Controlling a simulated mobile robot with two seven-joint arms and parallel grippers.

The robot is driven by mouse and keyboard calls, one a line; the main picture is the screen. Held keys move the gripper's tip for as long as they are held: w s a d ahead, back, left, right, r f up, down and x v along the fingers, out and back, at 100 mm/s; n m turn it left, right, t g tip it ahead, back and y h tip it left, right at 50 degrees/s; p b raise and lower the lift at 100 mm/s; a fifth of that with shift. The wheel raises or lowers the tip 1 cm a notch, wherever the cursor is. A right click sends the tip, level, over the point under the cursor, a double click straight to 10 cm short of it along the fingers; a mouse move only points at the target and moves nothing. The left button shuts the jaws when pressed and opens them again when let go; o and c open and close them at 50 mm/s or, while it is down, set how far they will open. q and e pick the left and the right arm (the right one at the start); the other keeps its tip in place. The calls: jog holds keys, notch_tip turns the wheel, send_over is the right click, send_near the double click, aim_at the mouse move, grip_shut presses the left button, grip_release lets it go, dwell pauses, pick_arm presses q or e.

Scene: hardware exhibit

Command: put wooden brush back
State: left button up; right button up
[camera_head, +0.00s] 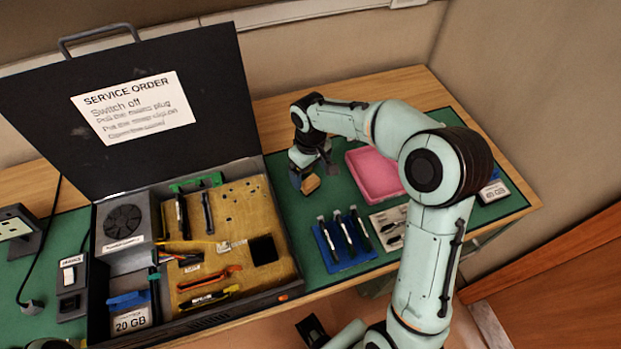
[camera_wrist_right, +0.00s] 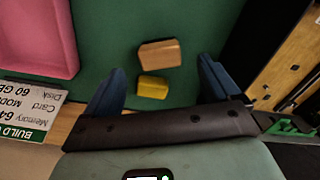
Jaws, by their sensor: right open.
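A small wooden block, which looks like the wooden brush (camera_head: 310,184), is at my right gripper (camera_head: 303,172) on the green mat, left of the pink tray. In the right wrist view, the wooden piece (camera_wrist_right: 160,53) lies just beyond the open fingers (camera_wrist_right: 161,75). A smaller yellow piece (camera_wrist_right: 152,87) lies between the fingers, apart from them. I cannot tell whether the yellow piece belongs to the brush. The right gripper holds nothing. My left gripper is not clearly in view.
The pink tray (camera_head: 375,172) looks empty. A blue mat with several slim tools (camera_head: 342,242) and a white card (camera_head: 389,229) lie nearer. The open computer case (camera_head: 270,299) stands left, its raised lid (camera_head: 210,90) bearing a service note. A boxed label (camera_head: 493,191) is far right.

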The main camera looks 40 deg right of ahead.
aim_at(311, 182)
notch_tip(311, 182, up, 6)
jog(key=shift+f, duration=0.1)
dwell(0.7)
